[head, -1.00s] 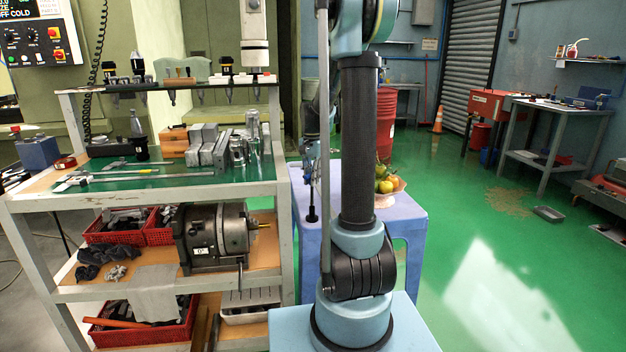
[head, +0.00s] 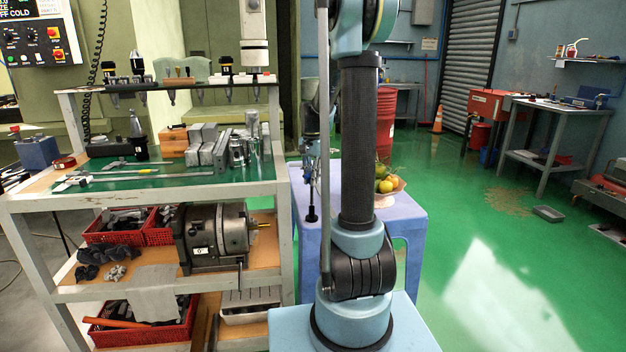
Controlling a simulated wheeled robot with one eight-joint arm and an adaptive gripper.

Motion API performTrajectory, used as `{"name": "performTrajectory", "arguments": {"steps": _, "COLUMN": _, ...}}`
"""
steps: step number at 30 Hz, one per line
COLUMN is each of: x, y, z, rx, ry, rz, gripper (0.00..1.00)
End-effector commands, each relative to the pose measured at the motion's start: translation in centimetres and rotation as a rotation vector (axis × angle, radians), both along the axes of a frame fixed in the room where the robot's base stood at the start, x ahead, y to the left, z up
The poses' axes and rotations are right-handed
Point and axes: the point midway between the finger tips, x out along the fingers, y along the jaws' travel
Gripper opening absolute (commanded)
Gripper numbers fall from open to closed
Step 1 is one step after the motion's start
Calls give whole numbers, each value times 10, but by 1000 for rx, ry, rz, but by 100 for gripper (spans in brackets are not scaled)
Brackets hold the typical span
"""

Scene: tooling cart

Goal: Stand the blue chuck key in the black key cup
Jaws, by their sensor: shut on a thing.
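My gripper (head: 311,179) hangs low behind my arm column, over the lavender stool, small and partly hidden. It is shut, but the blue chuck key in it cannot be made out clearly. A thin dark upright shape below it ends in a wider black foot (head: 311,215) in front of the stool top; I cannot tell whether it touches. A small black cup-shaped piece (head: 139,148) stands on the green mat of the tooling cart at left, and looks like the key cup. My gripper is well to the right of it.
The cart (head: 150,192) has an upper rack of tool holders, metal blocks (head: 207,145) and a caliper (head: 100,179) on its mat. Open green floor lies at right.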

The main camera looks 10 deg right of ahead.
Motion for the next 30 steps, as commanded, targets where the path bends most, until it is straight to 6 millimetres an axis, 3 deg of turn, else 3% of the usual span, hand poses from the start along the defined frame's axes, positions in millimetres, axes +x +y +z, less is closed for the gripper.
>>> {"name": "performTrajectory", "arguments": {"steps": 30, "x": 0, "y": 0, "z": -7, "rx": 0, "ry": 0, "rz": 1, "gripper": 0}}
